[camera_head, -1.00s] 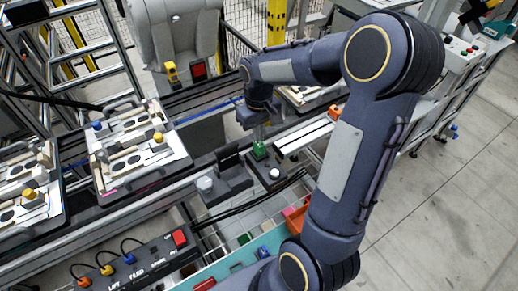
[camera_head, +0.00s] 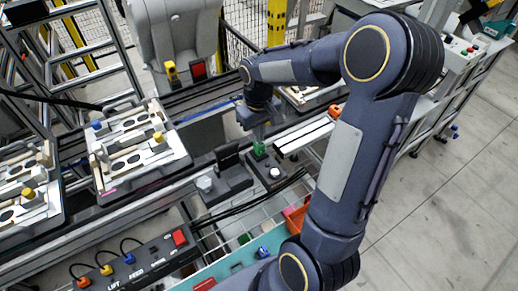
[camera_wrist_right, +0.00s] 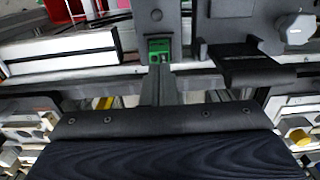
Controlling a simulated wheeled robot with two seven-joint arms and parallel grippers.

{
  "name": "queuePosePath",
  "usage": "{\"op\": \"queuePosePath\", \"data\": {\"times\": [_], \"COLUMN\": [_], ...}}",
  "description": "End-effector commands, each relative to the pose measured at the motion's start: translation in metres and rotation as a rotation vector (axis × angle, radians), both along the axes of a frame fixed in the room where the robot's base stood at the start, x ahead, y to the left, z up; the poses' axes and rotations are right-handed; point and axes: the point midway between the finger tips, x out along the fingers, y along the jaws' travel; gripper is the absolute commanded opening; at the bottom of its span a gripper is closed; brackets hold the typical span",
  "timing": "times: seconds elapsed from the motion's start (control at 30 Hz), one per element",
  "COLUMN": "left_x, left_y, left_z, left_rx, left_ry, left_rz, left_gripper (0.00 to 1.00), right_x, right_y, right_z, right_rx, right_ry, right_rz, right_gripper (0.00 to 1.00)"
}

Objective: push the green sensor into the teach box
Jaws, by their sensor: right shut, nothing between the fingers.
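The green sensor (camera_head: 259,150) sits at the far end of a small dark box with a pale round button, which I take as the teach box (camera_head: 268,176). In the right wrist view the green sensor (camera_wrist_right: 160,49) shows at the near face of the dark box (camera_wrist_right: 156,15). How deep it sits in the box I cannot tell. My right gripper (camera_head: 259,134) is shut and empty, pointing down at the sensor. In the wrist view its fingertips (camera_wrist_right: 159,72) are right at the sensor's near side; contact is unclear. My left gripper is not in view.
A dark fixture (camera_head: 230,174) with a pale knob (camera_head: 205,184) stands close to the left of the box. Fixture pallets (camera_head: 140,150) lie on the conveyor at left. A control panel (camera_head: 140,262) with a red button is at the front left.

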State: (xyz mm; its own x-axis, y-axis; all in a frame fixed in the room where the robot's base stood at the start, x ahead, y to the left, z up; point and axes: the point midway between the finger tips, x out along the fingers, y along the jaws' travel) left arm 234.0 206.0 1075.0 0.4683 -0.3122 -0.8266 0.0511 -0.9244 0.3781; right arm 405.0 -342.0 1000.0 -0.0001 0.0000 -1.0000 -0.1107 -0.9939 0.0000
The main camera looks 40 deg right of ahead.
Motion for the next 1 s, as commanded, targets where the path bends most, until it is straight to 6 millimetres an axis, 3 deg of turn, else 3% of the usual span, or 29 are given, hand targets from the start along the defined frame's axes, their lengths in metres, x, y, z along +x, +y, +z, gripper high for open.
{"op": "queuePosePath", "data": {"times": [1.0], "left_x": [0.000], "left_y": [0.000], "left_z": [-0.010], "left_rx": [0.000], "left_ry": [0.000], "left_rz": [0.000], "left_gripper": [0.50], "right_x": [0.000], "right_y": [0.000], "right_z": [-0.014], "right_rx": [0.000], "right_ry": [0.002], "right_rz": [0.000], "right_gripper": [0.00]}}
